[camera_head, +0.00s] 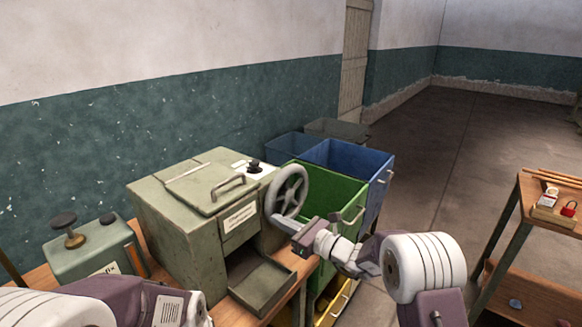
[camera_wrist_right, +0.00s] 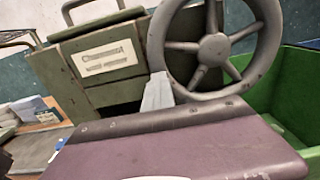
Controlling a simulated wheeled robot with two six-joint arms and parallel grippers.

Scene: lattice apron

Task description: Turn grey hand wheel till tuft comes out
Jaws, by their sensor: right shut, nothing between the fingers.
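The grey hand wheel (camera_head: 290,183) is on the right side of a green-grey metal machine (camera_head: 180,222). In the right wrist view the spoked wheel (camera_wrist_right: 213,47) fills the upper right. My right gripper (camera_head: 283,222) is shut and empty, its tips at the wheel's lower rim. In the wrist view the gripper tips (camera_wrist_right: 158,88) overlap the lower left rim; I cannot tell whether they touch. The machine's open tray (camera_head: 262,284) below its front opening looks empty; I see no tuft. My left arm shows at the bottom left, with its gripper out of frame.
A smaller green box with a dark knob (camera_head: 95,247) stands left of the machine on the wooden table. A green bin (camera_head: 335,190) and a blue bin (camera_head: 350,157) stand behind and right of the wheel. A wooden stand (camera_head: 545,225) with small items is at right; open floor lies between.

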